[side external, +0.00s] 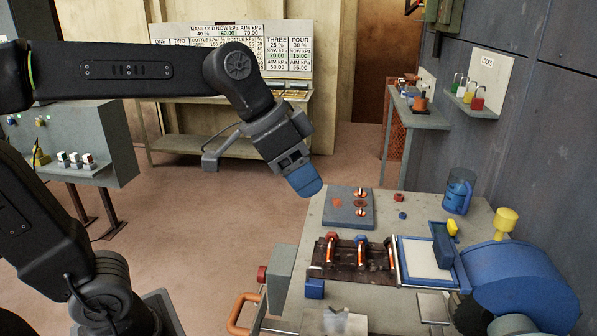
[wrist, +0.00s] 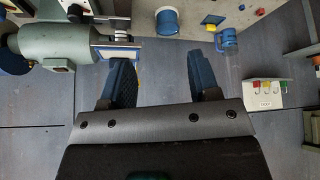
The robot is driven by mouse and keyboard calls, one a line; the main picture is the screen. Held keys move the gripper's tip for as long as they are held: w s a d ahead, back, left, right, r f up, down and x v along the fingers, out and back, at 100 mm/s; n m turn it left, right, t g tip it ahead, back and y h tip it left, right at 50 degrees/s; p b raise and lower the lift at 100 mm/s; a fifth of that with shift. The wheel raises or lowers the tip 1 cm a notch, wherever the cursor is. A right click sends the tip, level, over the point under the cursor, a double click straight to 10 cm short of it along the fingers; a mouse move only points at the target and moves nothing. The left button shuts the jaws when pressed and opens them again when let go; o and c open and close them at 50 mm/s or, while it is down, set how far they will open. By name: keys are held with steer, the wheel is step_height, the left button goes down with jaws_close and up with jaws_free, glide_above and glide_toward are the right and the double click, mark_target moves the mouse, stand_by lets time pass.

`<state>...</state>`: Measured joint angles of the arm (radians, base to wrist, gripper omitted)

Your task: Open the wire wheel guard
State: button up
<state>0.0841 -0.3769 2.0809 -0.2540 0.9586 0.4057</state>
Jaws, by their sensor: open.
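A bench grinder stands at the right edge of the bench. Its large blue rounded cover (side external: 525,280) appears to be the wire wheel guard, and a dark wheel (side external: 470,312) shows below its left side. I cannot tell clearly how the cover is hinged or whether it is closed. In the wrist view the grey-green grinder motor (wrist: 60,45) is at upper left. My gripper (side external: 305,182) is above the far left of the bench, well apart from the cover. Its blue fingers (wrist: 158,62) are spread in the wrist view with nothing between them.
A yellow knob (side external: 506,222) stands behind the cover. A blue jug (side external: 458,190), a blue-framed white tray (side external: 425,257), a dark rack (side external: 350,262) with red and blue-topped pieces and a grey plate (side external: 347,208) occupy the bench. A lock shelf (side external: 470,105) is on the wall.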

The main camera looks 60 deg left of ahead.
steer(key=shift+s+a+f, duration=0.1)
steer(key=shift+s, duration=0.1)
